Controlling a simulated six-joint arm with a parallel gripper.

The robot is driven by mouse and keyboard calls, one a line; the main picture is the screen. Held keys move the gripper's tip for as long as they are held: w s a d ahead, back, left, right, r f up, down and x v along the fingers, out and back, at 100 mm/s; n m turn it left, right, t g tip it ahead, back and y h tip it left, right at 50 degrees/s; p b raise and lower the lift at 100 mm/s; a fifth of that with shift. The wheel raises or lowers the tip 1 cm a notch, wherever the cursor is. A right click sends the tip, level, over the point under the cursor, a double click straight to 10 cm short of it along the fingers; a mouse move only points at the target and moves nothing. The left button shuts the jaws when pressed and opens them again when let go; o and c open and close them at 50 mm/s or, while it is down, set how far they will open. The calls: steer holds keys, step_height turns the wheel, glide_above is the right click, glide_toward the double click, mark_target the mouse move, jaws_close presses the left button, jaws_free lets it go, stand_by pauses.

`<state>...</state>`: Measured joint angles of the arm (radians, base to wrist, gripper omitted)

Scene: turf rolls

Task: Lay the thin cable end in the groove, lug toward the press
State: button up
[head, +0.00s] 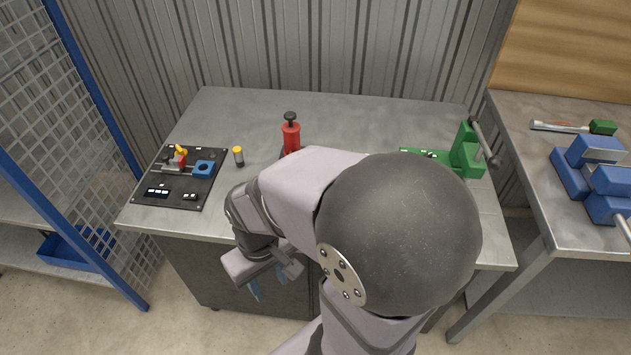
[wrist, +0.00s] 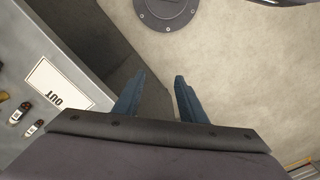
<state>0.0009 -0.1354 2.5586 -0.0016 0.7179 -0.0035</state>
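My gripper (head: 262,290) hangs in front of the workbench's front edge, low beside the cabinet. In the wrist view its two blue fingers (wrist: 157,82) are apart with nothing between them. I cannot make out a thin cable end or a groove for certain. A green device with a lever (head: 468,152), perhaps the press, stands at the bench's right end; my arm hides part of the bench before it. Small white-and-dark pieces (wrist: 18,114) lie at the left edge of the wrist view, too small to identify.
A black board (head: 180,195) with a blue block (head: 203,168) lies at the bench's left. A yellow-capped cylinder (head: 238,156) and a red tool (head: 290,135) stand behind my arm. An "OUT" label (wrist: 58,88) shows on the bench. A blue vise (head: 590,170) sits on the right table.

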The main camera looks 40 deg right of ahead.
steer(key=w+d+m+t+h, duration=0.25)
steer(key=w+d+m, duration=0.45)
steer(key=w+d, duration=1.45)
steer(key=d, duration=0.4)
steer(key=w+d+m, duration=0.1)
steer(key=d, duration=0.4)
steer(key=d+m, duration=0.1)
steer(key=d, duration=0.3)
steer(key=shift+w+d+f+t+h, duration=0.2)
steer(key=shift+w+d+t+h, duration=0.05)
steer(key=shift+d+t+h, duration=0.1)
steer(key=shift+p+x, duration=0.3)
steer(key=shift+x, duration=0.75)
steer(key=shift+w+a+f, duration=0.1)
steer(key=shift+f, duration=0.05)
steer(key=p+x, duration=0.2)
steer(key=x, duration=0.1)
steer(key=shift+w, duration=0.3)
steer(key=shift+w+f, duration=0.25)
steer(key=shift+f, duration=0.55)
steer(key=shift+c, duration=0.4)
